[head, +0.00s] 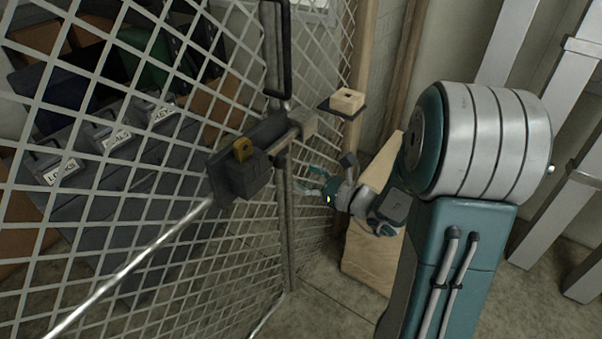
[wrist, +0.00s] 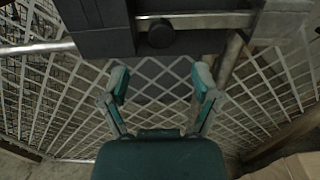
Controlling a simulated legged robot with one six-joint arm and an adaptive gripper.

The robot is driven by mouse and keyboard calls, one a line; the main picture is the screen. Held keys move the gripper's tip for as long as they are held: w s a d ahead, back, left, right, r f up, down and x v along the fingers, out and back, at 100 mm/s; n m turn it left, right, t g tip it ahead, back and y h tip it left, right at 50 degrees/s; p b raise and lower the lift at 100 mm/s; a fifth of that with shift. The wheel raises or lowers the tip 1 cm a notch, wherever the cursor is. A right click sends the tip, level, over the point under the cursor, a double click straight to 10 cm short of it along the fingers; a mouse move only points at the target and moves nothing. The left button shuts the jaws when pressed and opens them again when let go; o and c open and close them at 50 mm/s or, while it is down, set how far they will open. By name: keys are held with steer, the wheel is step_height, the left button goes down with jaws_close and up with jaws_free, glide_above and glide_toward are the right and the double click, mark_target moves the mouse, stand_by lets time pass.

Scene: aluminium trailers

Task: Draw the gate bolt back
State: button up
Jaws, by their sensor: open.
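The wire mesh gate (head: 140,130) carries a dark bolt housing (head: 238,175), also at the top of the wrist view (wrist: 95,25). A pale metal bolt bar (head: 286,138) runs from the housing to a block at the post. In the wrist view the bar (wrist: 205,20) spans from the housing to a pale block (wrist: 284,20). A round dark knob (wrist: 160,34) hangs below the bar. My gripper (head: 306,182) is open and empty, below and right of the housing. In the wrist view its spread fingers (wrist: 160,82) sit below the knob, apart from it.
A small shelf with a wooden block (head: 347,101) stands right of the bolt. Labelled cases (head: 120,130) lie behind the mesh. A wooden box (head: 368,255) stands below my arm.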

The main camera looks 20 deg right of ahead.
steer(key=shift+d, duration=0.15)
steer(key=c, duration=0.8)
steer(key=shift+w+d+f+n, duration=0.25)
steer(key=shift+d+n, duration=0.15)
steer(key=shift+n, duration=0.4)
jaws_close()
steer(key=d+f+n+y, duration=0.2)
steer(key=d+f+n, duration=0.2)
steer(key=d+n, duration=0.5)
steer(key=w+a+r+n, duration=0.3)
steer(key=w+a, duration=0.3)
steer(key=a, duration=0.5)
steer(key=shift+s+a, duration=0.1)
steer(key=shift+s, duration=0.05)
